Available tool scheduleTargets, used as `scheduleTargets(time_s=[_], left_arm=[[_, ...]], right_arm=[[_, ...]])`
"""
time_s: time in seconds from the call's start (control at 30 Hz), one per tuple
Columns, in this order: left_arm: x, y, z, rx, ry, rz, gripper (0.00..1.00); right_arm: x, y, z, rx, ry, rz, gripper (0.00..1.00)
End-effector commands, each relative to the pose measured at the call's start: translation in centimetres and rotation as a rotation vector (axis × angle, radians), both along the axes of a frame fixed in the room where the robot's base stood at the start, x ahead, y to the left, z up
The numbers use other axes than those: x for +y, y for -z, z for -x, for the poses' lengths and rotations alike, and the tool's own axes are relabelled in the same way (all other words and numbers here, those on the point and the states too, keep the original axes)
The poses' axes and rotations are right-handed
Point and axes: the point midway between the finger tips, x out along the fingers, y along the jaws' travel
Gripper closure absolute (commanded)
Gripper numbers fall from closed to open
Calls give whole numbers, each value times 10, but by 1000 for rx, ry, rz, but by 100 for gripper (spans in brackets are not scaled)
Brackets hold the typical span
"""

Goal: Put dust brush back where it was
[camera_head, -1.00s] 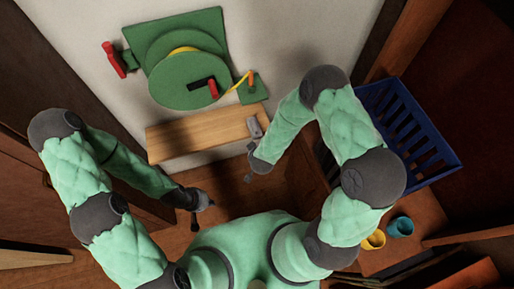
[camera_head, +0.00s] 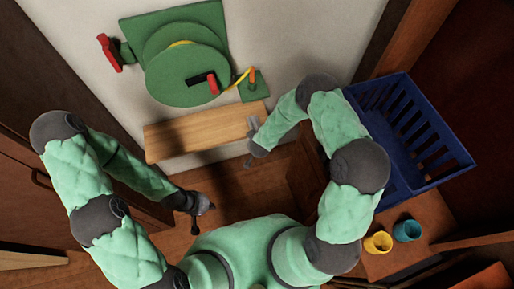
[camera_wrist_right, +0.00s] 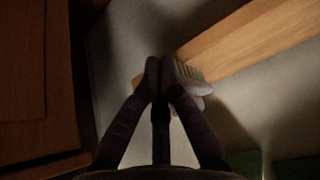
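The dust brush (camera_head: 252,123) is a small grey thing at the right end of the wooden shelf board (camera_head: 200,133). In the right wrist view the brush (camera_wrist_right: 192,85) is pale, with a ridged bristle side, and lies against the board's end, partly hidden behind a finger. My right gripper (camera_wrist_right: 159,68) has its dark fingertips together, right beside the brush; no part of the brush shows between them. In the head view it is below the brush (camera_head: 250,160). My left gripper (camera_head: 203,212) is empty near my body, its fingers apart.
A green hose reel (camera_head: 185,75) is mounted on the pale wall behind the board. A blue basket (camera_head: 425,140) stands at the right. A yellow cup (camera_head: 378,242) and a teal cup (camera_head: 407,230) stand on the wooden counter at lower right.

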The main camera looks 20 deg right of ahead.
Motion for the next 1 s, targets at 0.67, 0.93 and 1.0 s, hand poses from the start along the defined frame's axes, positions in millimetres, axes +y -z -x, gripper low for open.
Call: scheduleTargets(time_s=[0.67, 0.93, 1.0], left_arm=[[0, -10, 0, 0, 0, 0, 100], [0, -14, 0, 0, 0, 0, 100], [0, -13, 0, 0, 0, 0, 100]], right_arm=[[-9, -1, -51, -1, 2, 1, 100], [-12, 0, -73, 0, 0, 0, 100], [-12, 0, -73, 0, -1, 1, 100]])
